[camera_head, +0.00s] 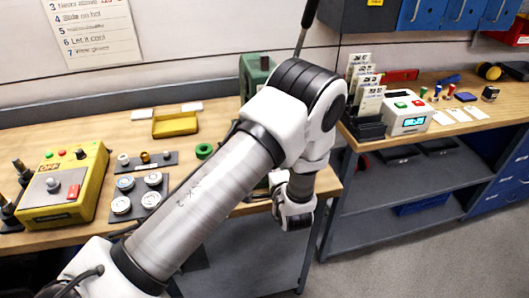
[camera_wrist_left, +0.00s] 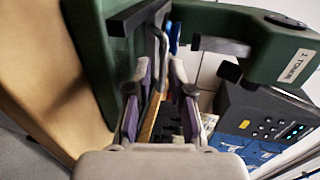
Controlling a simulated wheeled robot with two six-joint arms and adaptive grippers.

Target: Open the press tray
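The green press (camera_head: 256,72) stands on the bench behind my left arm, which hides most of it in the head view. In the left wrist view the green press body (camera_wrist_left: 232,22) fills the top, with a "1 TONNE" label. My left gripper (camera_wrist_left: 160,78) shows there with its two fingers apart. A bent grey metal rod (camera_wrist_left: 158,45) shows between and beyond the fingertips; I cannot tell whether they touch it. I cannot make out the press tray for certain. My right gripper is in neither view.
A yellow control box (camera_head: 62,185), a yellow tray (camera_head: 174,124) and a plate of round pucks (camera_head: 140,195) sit left of my arm. A white box with a display (camera_head: 406,112) and a card rack (camera_head: 368,125) stand on the right bench. Floor space is free at lower right.

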